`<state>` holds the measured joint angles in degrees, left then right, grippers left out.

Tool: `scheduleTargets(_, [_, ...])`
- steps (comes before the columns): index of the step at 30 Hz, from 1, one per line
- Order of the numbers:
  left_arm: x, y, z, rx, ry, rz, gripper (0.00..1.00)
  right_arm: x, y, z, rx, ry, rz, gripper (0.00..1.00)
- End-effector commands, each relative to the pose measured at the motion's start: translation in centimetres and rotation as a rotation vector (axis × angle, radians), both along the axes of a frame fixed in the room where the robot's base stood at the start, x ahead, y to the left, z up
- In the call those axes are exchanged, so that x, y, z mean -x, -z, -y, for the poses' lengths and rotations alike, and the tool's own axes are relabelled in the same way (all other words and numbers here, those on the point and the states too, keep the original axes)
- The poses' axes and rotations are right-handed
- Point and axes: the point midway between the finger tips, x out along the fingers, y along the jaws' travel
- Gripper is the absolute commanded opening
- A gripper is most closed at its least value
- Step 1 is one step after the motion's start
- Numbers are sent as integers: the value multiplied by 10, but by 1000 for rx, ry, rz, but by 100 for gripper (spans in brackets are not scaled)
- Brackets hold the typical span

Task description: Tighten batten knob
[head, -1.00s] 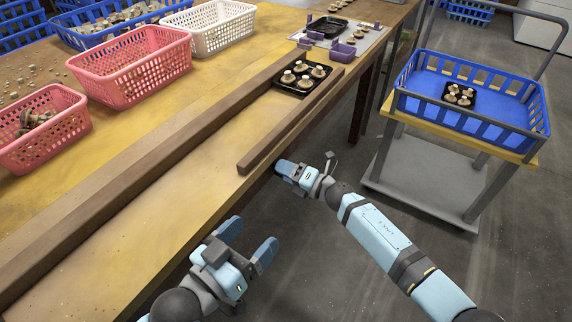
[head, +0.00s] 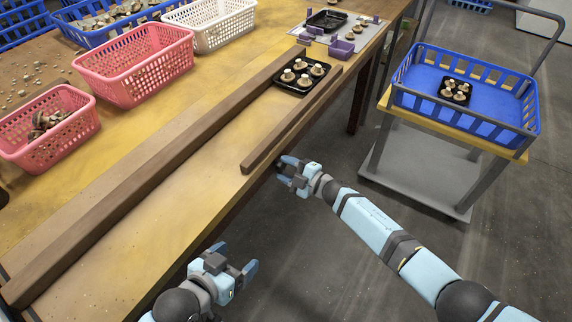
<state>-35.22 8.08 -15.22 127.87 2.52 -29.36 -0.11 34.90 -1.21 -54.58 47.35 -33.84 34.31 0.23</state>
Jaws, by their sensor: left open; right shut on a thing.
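The short brown batten (head: 290,120) lies along the table's right edge, its near end close to my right gripper. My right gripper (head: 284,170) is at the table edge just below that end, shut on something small. I take this to be the batten knob, but the fingers and table edge hide it. My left gripper (head: 237,257) is open and empty at the bottom of the head view, beside the table's front edge and well short of the batten.
A long batten (head: 150,175) runs across the table (head: 190,205). A black tray of mushrooms (head: 299,88) sits between the battens. Pink baskets (head: 135,65) stand at left. A trolley with a blue crate (head: 465,115) stands at right, with clear floor before it.

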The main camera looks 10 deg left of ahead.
Motion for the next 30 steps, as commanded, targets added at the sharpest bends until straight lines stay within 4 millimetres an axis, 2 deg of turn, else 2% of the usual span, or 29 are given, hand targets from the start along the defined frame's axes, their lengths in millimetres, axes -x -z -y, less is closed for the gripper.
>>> scheduleTargets(12, [1, -3, -2, -14, -3, -13, 79, 0, -1, 0, -88, 0, -246, 22])
scheduleTargets(30, [1, -1, -3, -19, -5, -18, 79, 0, 0, 0, -112, 0, -311, 22])
